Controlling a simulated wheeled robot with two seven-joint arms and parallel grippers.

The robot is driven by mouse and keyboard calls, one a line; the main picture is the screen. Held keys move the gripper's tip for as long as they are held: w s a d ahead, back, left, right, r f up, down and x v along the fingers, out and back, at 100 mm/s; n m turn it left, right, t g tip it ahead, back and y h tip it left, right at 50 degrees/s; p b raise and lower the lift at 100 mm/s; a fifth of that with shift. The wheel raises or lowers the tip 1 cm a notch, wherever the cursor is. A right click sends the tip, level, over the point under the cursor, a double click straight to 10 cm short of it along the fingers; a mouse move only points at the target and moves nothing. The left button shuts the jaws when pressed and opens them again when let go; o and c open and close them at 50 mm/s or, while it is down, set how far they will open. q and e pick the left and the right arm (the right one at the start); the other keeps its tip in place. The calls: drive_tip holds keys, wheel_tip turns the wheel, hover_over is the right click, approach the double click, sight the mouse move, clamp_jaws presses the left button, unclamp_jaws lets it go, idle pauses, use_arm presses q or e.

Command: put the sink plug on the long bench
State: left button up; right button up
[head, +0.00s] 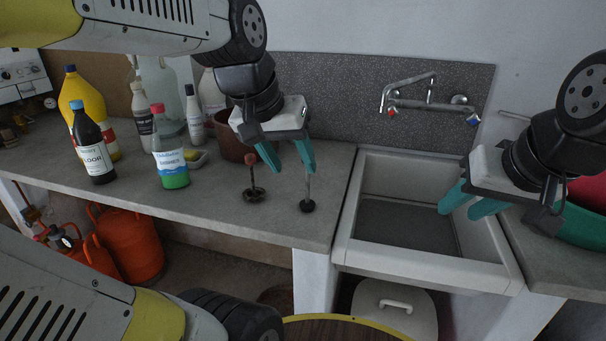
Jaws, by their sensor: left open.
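A black disc with a thin upright metal stem, which looks like the sink plug (307,206), stands on the grey long bench (275,228) near its right end, left of the sink. My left gripper (294,170) is open and empty above the bench. Its right finger is in line with the top of the stem in the head view; I cannot tell whether they touch. My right gripper (458,213) appears open and empty over the right part of the sink (405,229).
A dark rusty piece with a brown knob (254,193) stands just left of the plug. A brown pot (231,140) is behind it. Several bottles, including a green-based one (171,160), crowd the bench's left. The bench front between them is clear.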

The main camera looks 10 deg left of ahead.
use_arm(q)
drive_tip(key=shift+t, duration=0.5)
drive_tip(key=s, duration=0.1)
drive_tip(key=s+f, duration=0.2)
drive_tip(key=shift+s+d+f, duration=0.1)
drive_tip(key=shift+s+d, duration=0.25)
drive_tip(key=shift+s, duration=0.05)
